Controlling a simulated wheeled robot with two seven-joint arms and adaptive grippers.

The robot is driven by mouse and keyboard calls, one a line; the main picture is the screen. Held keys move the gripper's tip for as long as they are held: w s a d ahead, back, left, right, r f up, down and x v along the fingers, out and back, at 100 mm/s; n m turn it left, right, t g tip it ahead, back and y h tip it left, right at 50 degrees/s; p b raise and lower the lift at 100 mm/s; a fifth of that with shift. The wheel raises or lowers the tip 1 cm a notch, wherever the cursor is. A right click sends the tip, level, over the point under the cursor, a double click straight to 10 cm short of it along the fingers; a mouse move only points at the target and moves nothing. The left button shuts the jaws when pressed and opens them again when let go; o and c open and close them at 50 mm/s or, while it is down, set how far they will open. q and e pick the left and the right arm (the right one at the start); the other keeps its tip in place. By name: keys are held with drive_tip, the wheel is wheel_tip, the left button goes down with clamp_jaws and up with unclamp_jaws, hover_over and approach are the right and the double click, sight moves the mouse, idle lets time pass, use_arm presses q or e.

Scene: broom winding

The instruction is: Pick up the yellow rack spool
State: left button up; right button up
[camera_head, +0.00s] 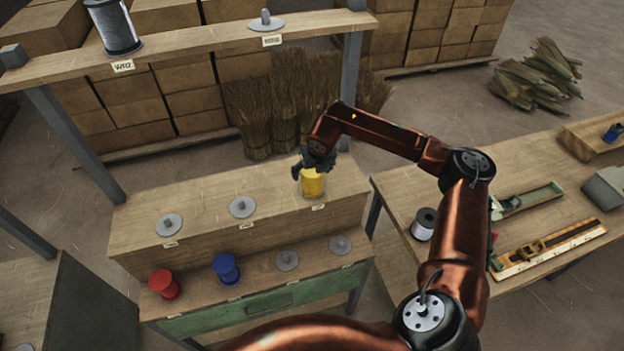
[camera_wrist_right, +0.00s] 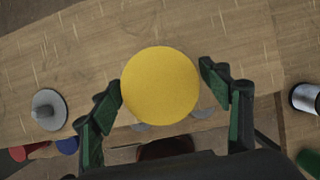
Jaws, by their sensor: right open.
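The yellow spool (camera_head: 312,184) stands on the right end of the rack's upper wooden step. My right gripper (camera_head: 314,166) is over its top in the head view. In the right wrist view the spool's round yellow top (camera_wrist_right: 160,88) lies between the two green-padded fingers of my right gripper (camera_wrist_right: 164,110). The fingers are open, with one on each side of the spool, and a gap shows at the right finger. The left finger is close to the spool's edge; I cannot tell whether it touches. My left gripper is not in view.
A red spool (camera_head: 164,284) and a blue spool (camera_head: 226,268) stand on the lower step. Empty grey pegs (camera_head: 242,207) stand on the steps. A shelf (camera_head: 200,45) with a dark wire spool (camera_head: 114,27) rises behind. A workbench (camera_head: 450,262) with tools is at the right.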

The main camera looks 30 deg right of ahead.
drive_tip(key=c, duration=1.2)
drive_tip(key=shift+c, duration=0.4)
drive_tip(key=shift+r, duration=0.15)
